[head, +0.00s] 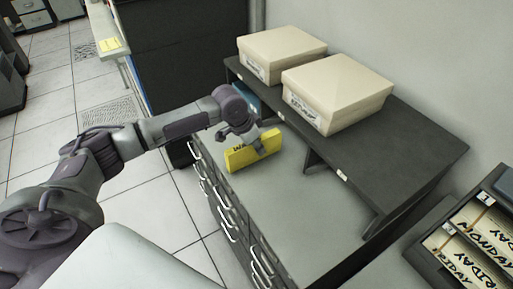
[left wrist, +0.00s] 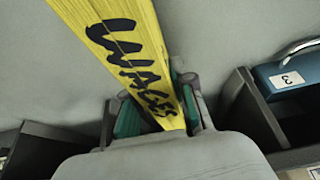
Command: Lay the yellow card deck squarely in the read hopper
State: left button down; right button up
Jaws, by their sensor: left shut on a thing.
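The yellow card deck (head: 240,159) is at the grey cabinet top, near its left edge; I cannot tell if it touches the surface. My left gripper (head: 262,146) is shut on it at its right part. In the left wrist view the deck (left wrist: 120,48) shows black handwritten letters on its edge. It sits between the green pads of my left gripper (left wrist: 158,118) and runs out past the fingertips. I cannot make out the read hopper in either view. My right gripper is not in view.
A dark raised shelf (head: 375,140) along the wall carries two beige boxes (head: 283,52) (head: 337,92). A blue box labelled 3 (left wrist: 290,75) shows under a shelf. A dark tray of labelled cards (head: 475,240) is at lower right. The grey cabinet top (head: 300,210) is clear in front.

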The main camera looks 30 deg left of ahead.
pick_arm(q)
jog(key=shift+w+r, duration=0.1)
jog(key=shift+r, duration=0.35)
notch_tip(320, 180, up, 2)
jog(key=shift+r+b, duration=0.15)
jog(key=shift+b, duration=0.45)
jog(key=s+a+b, duration=0.2)
jog(key=s+a, duration=0.2)
jog(key=s, duration=0.4)
jog(key=s+a+b, duration=0.2)
jog(key=s+a, duration=0.3)
jog(key=s, duration=0.2)
jog(key=shift+s, duration=0.35)
jog(key=w+d+r+n+y, duration=0.1)
jog(key=d+r+n, duration=0.1)
jog(key=d, duration=0.7)
jog(key=w+d+r+n+y, duration=0.1)
jog(key=d+n, duration=0.3)
jog(key=d, duration=0.5)
jog(key=shift+w+r+t, duration=0.4)
jog(key=shift+w+r, duration=0.25)
jog(key=shift+w, duration=0.1)
